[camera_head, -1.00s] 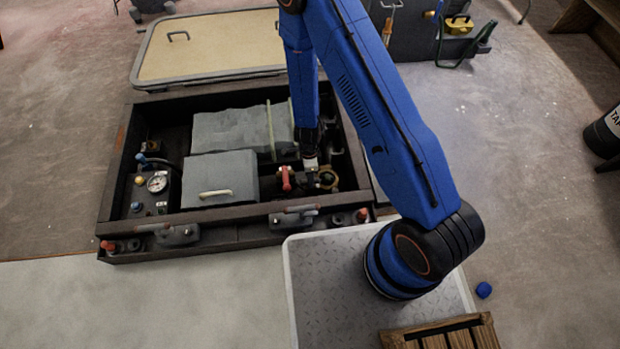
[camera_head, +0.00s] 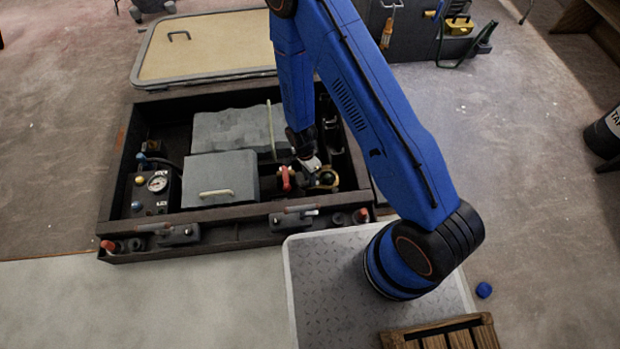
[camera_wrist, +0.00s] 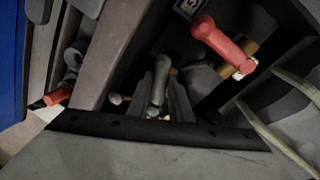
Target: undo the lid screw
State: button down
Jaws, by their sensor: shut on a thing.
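My gripper (camera_head: 312,164) is down inside the dark open hatch frame, beside a red-handled valve. The red valve handle (camera_head: 285,178) stands just left of my gripper and also shows at the upper right of the wrist view (camera_wrist: 218,44).
The hatch frame (camera_head: 240,232) surrounds the bay, with latches on its front edge. A grey box (camera_head: 218,170) with a cream handle lies left of my gripper. A gauge panel (camera_head: 157,184) is at the far left. A tan hatch cover (camera_head: 215,50) lies behind.

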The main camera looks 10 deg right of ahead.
jog(key=n, duration=0.3)
jog(key=n+t+h, duration=0.1)
jog(key=n, duration=0.3)
jog(key=shift+s+a, duration=0.1)
jog(key=n+t, duration=0.1)
jog(key=n, duration=0.6)
jog(key=shift+s, duration=0.1)
jog(key=n, duration=0.3)
jog(key=n+t, duration=0.1)
jog(key=n, duration=0.3)
jog(key=shift+s+t, duration=0.1)
jog(key=shift+t, duration=0.2)
jog(key=n+y, duration=0.1)
jog(key=n, duration=0.3)
jog(key=shift+n+t+y, duration=0.3)
jog(key=shift+n, duration=1.6)
jog(key=c, duration=1.6)
grip_release()
